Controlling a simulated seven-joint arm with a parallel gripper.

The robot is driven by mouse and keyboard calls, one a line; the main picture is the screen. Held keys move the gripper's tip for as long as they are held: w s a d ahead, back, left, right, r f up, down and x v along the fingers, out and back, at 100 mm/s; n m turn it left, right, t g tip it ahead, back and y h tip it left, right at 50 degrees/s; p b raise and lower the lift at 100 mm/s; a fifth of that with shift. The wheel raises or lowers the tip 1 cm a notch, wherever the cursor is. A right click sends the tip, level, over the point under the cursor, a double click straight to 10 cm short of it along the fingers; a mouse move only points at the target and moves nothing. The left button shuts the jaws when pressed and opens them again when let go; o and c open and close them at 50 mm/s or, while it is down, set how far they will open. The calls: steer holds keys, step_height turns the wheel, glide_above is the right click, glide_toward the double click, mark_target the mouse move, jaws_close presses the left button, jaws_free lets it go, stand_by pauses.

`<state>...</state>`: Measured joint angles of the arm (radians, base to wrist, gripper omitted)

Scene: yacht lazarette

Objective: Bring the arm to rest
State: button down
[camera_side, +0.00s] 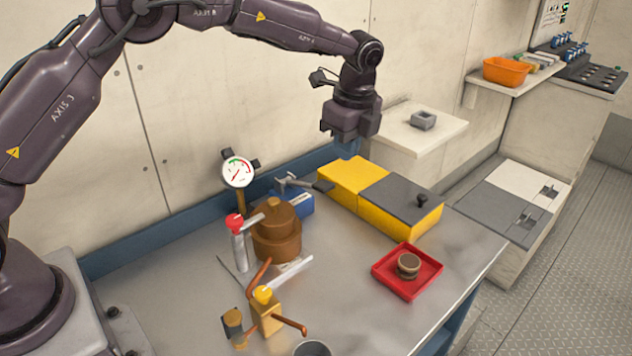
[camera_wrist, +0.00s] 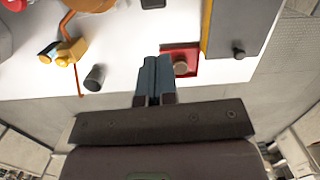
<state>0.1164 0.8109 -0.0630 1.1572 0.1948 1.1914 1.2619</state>
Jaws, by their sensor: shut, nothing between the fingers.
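My gripper (camera_side: 347,148) hangs from my arm above the back of the metal bench, over the far end of the yellow box. It points down and holds nothing. In the wrist camera view my gripper (camera_wrist: 155,62) shows its two blue-grey fingers pressed together, with no gap between them. My arm reaches across from the left, bent at the wrist.
Below stand a yellow box (camera_side: 345,180) with a grey lid (camera_side: 393,195), a red tray (camera_side: 432,270) holding a brown round part (camera_side: 408,264), a brown housing (camera_side: 277,235), a gauge (camera_side: 238,169) and a brass valve (camera_side: 266,310). The bench's (camera_side: 345,260) middle is clear.

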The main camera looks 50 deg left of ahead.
steer(key=s+a+r+n+t, duration=0.1)
steer(key=s+r+n, duration=0.3)
steer(key=s, duration=0.6)
steer(key=s+a+r+n+t+h, duration=0.1)
steer(key=s+r+n, duration=0.4)
steer(key=s, duration=0.6)
steer(key=s+a+r+n+t, duration=0.3)
steer(key=s+n, duration=0.5)
steer(key=s, duration=0.3)
steer(key=shift+s+a+r+h, duration=0.15)
steer(key=shift+a+r+h, duration=0.15)
steer(key=shift+r, duration=0.4)
steer(key=shift+f, duration=0.1)
